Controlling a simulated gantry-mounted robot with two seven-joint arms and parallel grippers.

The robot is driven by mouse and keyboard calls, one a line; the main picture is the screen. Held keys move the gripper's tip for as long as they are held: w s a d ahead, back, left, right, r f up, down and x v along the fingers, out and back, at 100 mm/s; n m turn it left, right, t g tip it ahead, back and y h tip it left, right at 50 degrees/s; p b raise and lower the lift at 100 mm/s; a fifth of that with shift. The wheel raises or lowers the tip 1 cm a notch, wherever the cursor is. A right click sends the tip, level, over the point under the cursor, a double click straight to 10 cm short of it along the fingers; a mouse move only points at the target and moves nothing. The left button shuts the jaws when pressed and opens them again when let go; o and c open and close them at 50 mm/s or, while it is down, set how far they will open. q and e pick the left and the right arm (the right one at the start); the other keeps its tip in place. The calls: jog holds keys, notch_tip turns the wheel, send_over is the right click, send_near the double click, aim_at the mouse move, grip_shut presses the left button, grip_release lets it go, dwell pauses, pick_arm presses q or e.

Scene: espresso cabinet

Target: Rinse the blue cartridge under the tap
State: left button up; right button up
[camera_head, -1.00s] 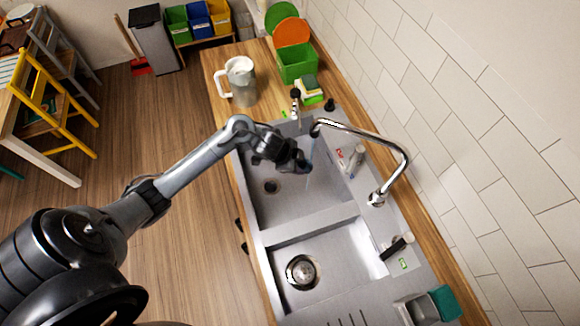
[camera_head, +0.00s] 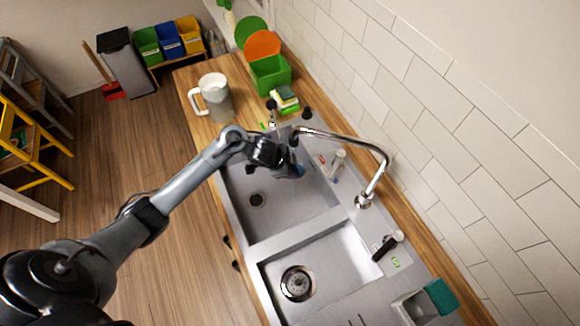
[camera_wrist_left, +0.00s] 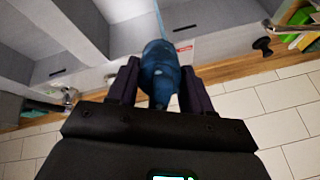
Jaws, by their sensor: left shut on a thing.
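My left gripper (camera_head: 287,160) is over the far sink basin (camera_head: 292,207), just below the spout end of the curved chrome tap (camera_head: 345,141). It is shut on the blue cartridge (camera_head: 299,171), of which only a small part shows in the head view. In the left wrist view the blue cartridge (camera_wrist_left: 160,70) sits between the two dark fingers of the gripper (camera_wrist_left: 160,80). A faint pale streak, perhaps water, shows by the cartridge; whether it strikes the cartridge is hard to tell. My right gripper is not in view.
A near basin (camera_head: 335,262) with a drain lies beside the far one. Behind the sink stand a white bottle (camera_head: 338,160) and a black-and-white handled item (camera_head: 388,245). A jug (camera_head: 215,97), a green box (camera_head: 270,75) and sponges (camera_head: 285,97) are on the counter. A tiled wall (camera_head: 470,130) bounds the right.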

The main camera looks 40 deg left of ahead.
pick_arm(q)
jog(key=shift+d, duration=0.1)
dwell(0.3)
jog(key=shift+s+d+p, duration=0.15)
jog(key=shift+d+p, duration=0.25)
jog(key=shift+d, duration=0.05)
jog(key=shift+a, duration=0.15)
jog(key=shift+a, duration=0.4)
jog(key=s+a+p, duration=0.2)
jog(key=s+p, duration=0.2)
jog(key=s, duration=0.3)
jog(key=shift+s, duration=0.3)
dwell(0.5)
